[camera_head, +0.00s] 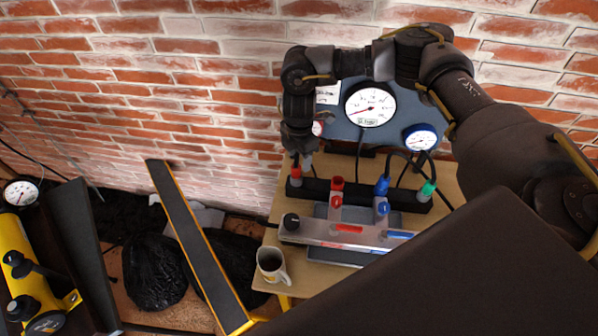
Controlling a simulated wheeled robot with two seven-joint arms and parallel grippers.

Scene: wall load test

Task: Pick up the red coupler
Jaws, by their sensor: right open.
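My right gripper (302,161) points down over the left end of a black rack (357,194) on the wooden table. It is open, with its fingers at a small red-topped piece (296,173), which may be the red coupler. The fingertips partly hide this piece, and I cannot tell whether they touch it. A second red fitting (337,184) stands upright further right in the rack line. Blue (382,186) and green (429,188) fittings stand to its right. My left gripper is out of view.
A metal manifold (318,231) with a black knob lies in front of the rack. A mug (271,264) stands at the table's left front. A blue-grey panel with a white gauge (370,106) and a blue gauge (421,138) is behind. Black hoses run near the right fittings.

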